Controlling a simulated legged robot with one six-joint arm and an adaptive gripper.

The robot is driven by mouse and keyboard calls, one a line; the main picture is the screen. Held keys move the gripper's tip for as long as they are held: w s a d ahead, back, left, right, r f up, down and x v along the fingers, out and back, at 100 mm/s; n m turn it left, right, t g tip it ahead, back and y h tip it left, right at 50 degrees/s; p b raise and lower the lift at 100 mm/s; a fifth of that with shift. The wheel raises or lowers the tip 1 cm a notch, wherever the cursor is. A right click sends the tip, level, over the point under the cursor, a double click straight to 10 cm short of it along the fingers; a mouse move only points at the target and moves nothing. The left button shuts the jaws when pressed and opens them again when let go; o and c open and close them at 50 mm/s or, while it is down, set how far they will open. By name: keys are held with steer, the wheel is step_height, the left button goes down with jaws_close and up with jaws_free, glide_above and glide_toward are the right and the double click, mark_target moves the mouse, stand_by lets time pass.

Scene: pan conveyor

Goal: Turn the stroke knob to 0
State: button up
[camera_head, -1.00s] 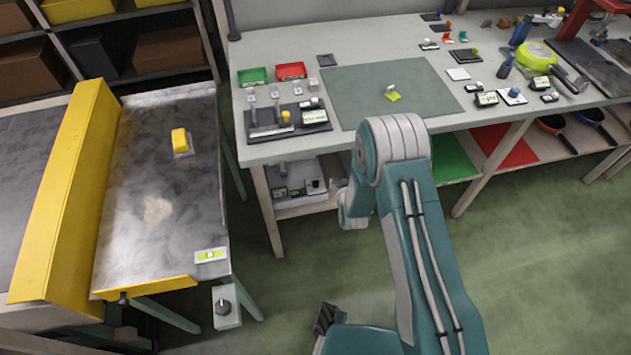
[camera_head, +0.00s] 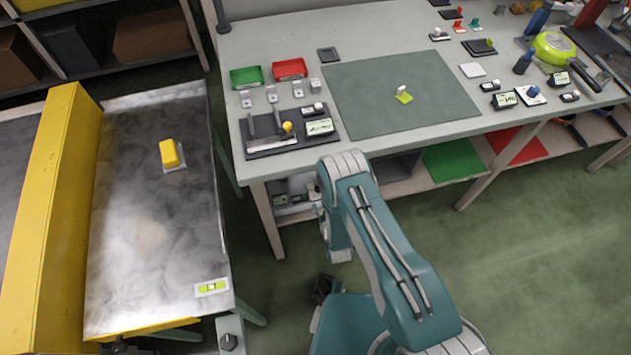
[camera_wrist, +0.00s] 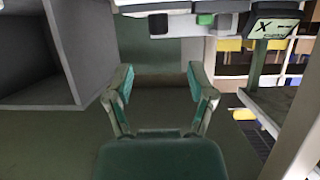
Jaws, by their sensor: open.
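A dark round knob (camera_head: 228,342) sits on a small grey box (camera_head: 233,325) at the front right corner of the pan conveyor, cut by the bottom edge of the head view. I cannot read any scale or number on it. My gripper (camera_wrist: 160,88) shows in the wrist view with its two fingers apart and nothing between them. The knob is not visible in the wrist view. In the head view my arm bends down beside the bench, to the right of the knob and apart from it.
The pan conveyor (camera_head: 150,270) has a yellow side wall (camera_head: 50,200) and a yellow-handled block (camera_head: 170,154) on it. The workbench (camera_head: 300,40) carries trays and small devices. Green floor is free between conveyor and bench. A small screen (camera_wrist: 275,29) shows in the wrist view.

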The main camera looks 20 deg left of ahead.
mark_target(318, 194)
steer(key=x, duration=0.8)
steer(key=shift+w+a+f, duration=0.15)
steer(key=shift+a, duration=0.05)
steer(key=shift+w+a+f, duration=0.1)
steer(key=shift+w+f, duration=0.15)
steer(key=shift+w, duration=0.55)
steer(key=shift+a, duration=0.15)
jaws_close()
